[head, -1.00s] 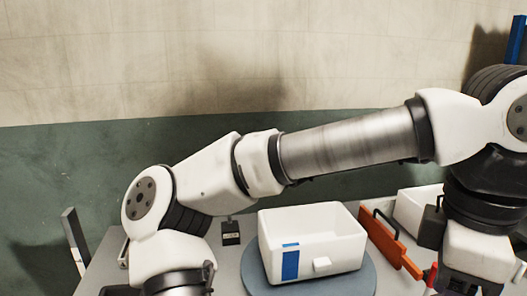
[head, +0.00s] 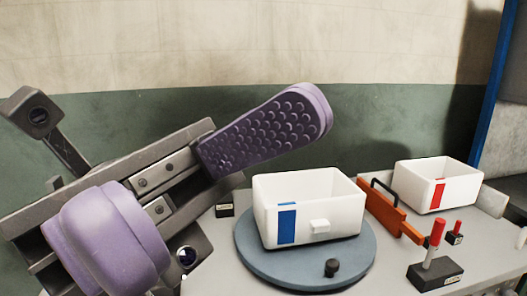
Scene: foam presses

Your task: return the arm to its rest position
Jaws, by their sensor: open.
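My gripper (head: 208,178) fills the left of the head view, close to the camera. Its jaws are apart, with nothing visible between them. One purple studded pad reaches up and to the right, and the other purple finger is at the lower left. The gripper appears in front of the table's left part and hides it. The rest of my arm is mostly out of view, so its full pose cannot be told.
A white bin with a blue stripe (head: 335,212) stands on a round grey-blue turntable (head: 258,262). Right of it are an orange panel (head: 388,212) with a black handle, a white bin with a red mark (head: 408,182) and a red-handled lever (head: 437,233). A blue post (head: 494,95) stands far right.

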